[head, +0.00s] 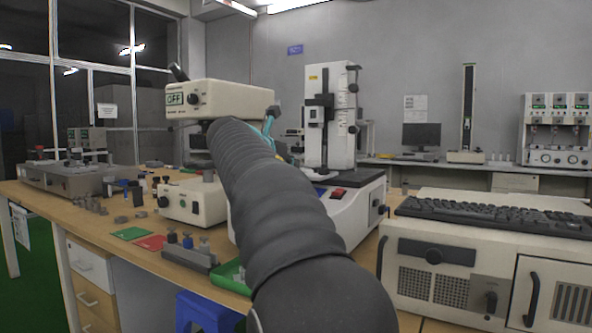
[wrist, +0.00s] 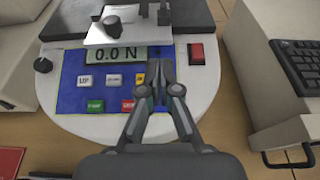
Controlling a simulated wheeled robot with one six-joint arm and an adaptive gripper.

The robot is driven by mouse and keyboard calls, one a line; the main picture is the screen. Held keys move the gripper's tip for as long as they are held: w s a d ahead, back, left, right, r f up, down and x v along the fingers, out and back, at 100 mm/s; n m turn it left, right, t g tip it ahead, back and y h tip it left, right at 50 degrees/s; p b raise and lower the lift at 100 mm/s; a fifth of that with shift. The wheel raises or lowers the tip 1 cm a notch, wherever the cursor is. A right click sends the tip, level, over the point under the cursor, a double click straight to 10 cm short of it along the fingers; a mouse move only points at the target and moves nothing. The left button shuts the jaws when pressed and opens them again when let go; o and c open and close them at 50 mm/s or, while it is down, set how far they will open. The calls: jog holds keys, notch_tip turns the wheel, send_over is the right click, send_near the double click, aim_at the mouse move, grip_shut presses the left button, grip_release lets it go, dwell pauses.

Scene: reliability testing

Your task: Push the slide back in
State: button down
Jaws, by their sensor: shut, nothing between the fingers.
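In the wrist view, a silver plate with a black knob, seemingly the slide (wrist: 125,28), lies on the dark bed (wrist: 68,20) of a white tester. The display (wrist: 115,54) below it reads 0.0 N. My gripper (wrist: 160,68) is shut and empty, with its fingertips over the right end of the blue control panel (wrist: 70,80), just below the plate's right part. I cannot tell whether the tips touch anything. In the head view, my arm hides the gripper and most of the bed; the tester's white column (head: 332,125) rises behind.
A red rocker switch (wrist: 196,53) sits right of my fingers. A beige cabinet (head: 440,270) with a keyboard (head: 495,215) stands to the right, with a narrow gap. A beige instrument (head: 225,98) marked OFF stands left of my arm. Green and red mats (head: 131,233) lie front left.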

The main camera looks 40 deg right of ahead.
aim_at(320, 171)
jog(key=x, duration=0.8)
jog(key=r+x, duration=0.1)
jog(key=x, duration=0.4)
jog(key=shift+w+d, duration=0.15)
